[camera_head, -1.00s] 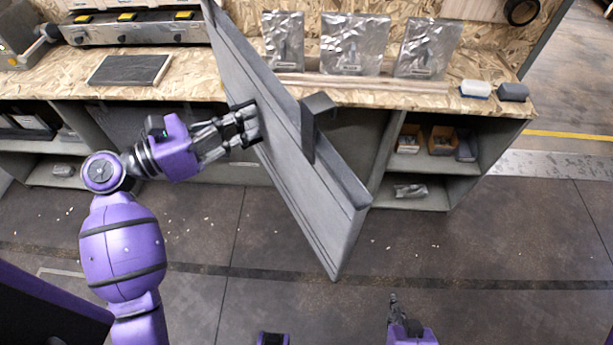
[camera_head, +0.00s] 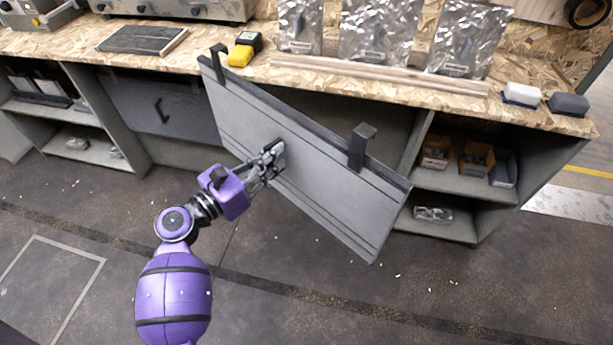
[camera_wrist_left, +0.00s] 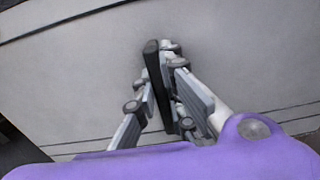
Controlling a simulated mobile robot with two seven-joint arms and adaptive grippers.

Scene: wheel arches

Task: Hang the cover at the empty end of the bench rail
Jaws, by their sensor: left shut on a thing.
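The cover (camera_head: 320,190) is a flat grey panel with two dark hooks along its top edge. It is held in front of the bench, slanting down to the right in the head view. Its left hook (camera_head: 218,62) overlaps the bench's front edge in the picture; whether it touches cannot be told. Its right hook (camera_head: 362,146) shows lower and apart from the edge. My left gripper (camera_head: 272,158) is shut on the cover's dark handle, which also shows in the left wrist view (camera_wrist_left: 155,85). The bench rail is not clearly visible. My right gripper is out of view.
A similar panel (camera_head: 160,108) with a handle hangs under the bench top (camera_head: 420,88) at left. A yellow-and-black device (camera_head: 243,50) stands near the bench edge by the left hook. Right shelves hold small bins (camera_head: 475,157).

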